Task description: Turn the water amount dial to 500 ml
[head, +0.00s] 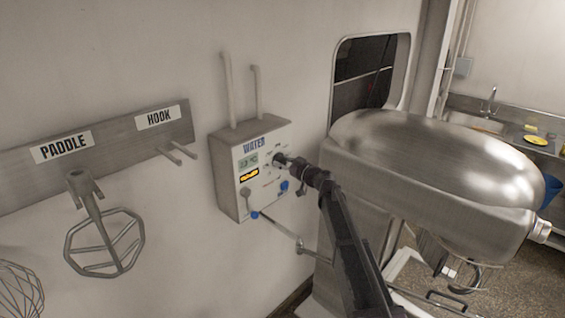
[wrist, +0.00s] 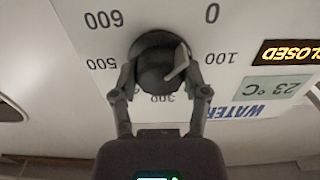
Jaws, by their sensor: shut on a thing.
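The water amount dial (wrist: 152,66) is a dark round knob on the white face of the water unit (head: 234,195). In the wrist view the scale is upside down, with 600, 0, 100, 500 and 300 legible; other marks are hidden by the fingers. The dial's pale pointer ridge lies on its right side, towards 0 and 100; its exact reading is hard to tell. My gripper (wrist: 160,85) is shut on the dial, one finger on each side. In the head view my gripper (head: 283,160) reaches the panel and covers most of the dial.
The panel has a 23 °C display (wrist: 275,88) and an orange CLOSED display (wrist: 290,52). A blue knob (head: 284,186) and a lever sit below the dial. A large metal mixer (head: 430,165) stands close right of my arm. A paddle (head: 100,235) hangs at left.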

